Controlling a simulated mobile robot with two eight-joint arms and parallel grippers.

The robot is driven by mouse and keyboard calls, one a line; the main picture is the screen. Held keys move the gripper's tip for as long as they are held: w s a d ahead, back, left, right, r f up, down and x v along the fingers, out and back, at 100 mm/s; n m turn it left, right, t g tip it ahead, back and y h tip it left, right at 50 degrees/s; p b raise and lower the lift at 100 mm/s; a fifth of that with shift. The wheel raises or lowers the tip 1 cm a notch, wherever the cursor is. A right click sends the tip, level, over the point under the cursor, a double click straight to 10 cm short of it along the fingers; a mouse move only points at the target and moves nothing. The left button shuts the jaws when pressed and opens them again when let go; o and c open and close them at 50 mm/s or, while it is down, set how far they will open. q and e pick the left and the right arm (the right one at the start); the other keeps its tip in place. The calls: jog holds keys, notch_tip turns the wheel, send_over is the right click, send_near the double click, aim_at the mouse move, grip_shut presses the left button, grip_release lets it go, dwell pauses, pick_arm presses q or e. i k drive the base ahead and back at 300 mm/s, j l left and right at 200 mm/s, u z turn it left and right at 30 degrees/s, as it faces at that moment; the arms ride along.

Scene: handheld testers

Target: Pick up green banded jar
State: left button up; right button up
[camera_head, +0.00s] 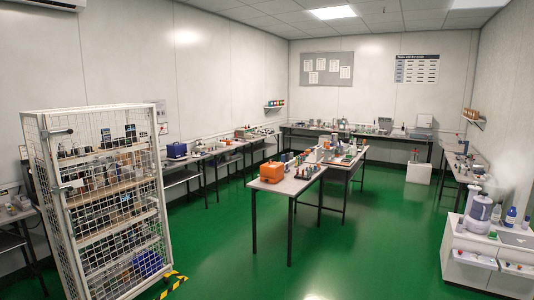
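I cannot make out a green banded jar. Many small items are too small to tell apart on the central table (300,183), the back bench (310,132) and the side benches. Neither of my grippers shows in the head view.
A wire-mesh cage with shelves (100,200) stands at the left. An orange case (272,171) sits on the central table's near end. A white cabinet (470,262) at the right holds bottles and a large container (479,212). The green floor (370,250) between is clear.

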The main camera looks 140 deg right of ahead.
aim_at(349, 151)
jog(key=z, duration=5.15)
jog(key=i+l+z, duration=0.1)
jog(key=i, duration=6.7)
